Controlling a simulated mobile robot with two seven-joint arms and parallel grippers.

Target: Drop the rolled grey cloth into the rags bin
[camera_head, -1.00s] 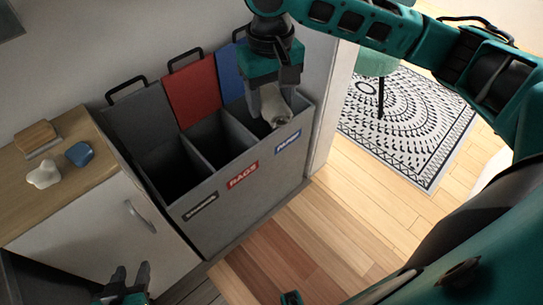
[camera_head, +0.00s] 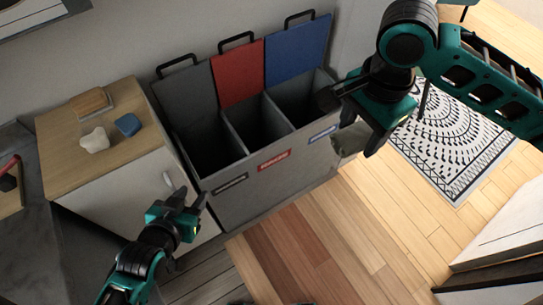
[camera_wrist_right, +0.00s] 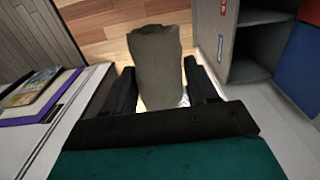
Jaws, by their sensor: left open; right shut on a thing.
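The rolled grey cloth (camera_head: 350,140) hangs in my right gripper (camera_head: 362,122), beside the right front end of the three-part grey bin (camera_head: 285,172). In the right wrist view the cloth (camera_wrist_right: 155,62) sits between the two fingers (camera_wrist_right: 158,92), with floor behind it. The rags compartment (camera_head: 258,125) is the middle one, with a red raised lid (camera_head: 238,75) and a red label (camera_head: 273,160). It stands left of the cloth, and its floor is dark. My left gripper (camera_head: 187,203) is open and empty, in front of the bin's left end.
The left compartment has a grey lid (camera_head: 187,92); the right one has a blue lid (camera_head: 298,50) and blue label (camera_head: 322,134). A wooden-topped cabinet (camera_head: 65,150) at left holds a white object (camera_head: 95,140) and a blue one (camera_head: 128,124). Wooden floor (camera_head: 310,235) in front is clear.

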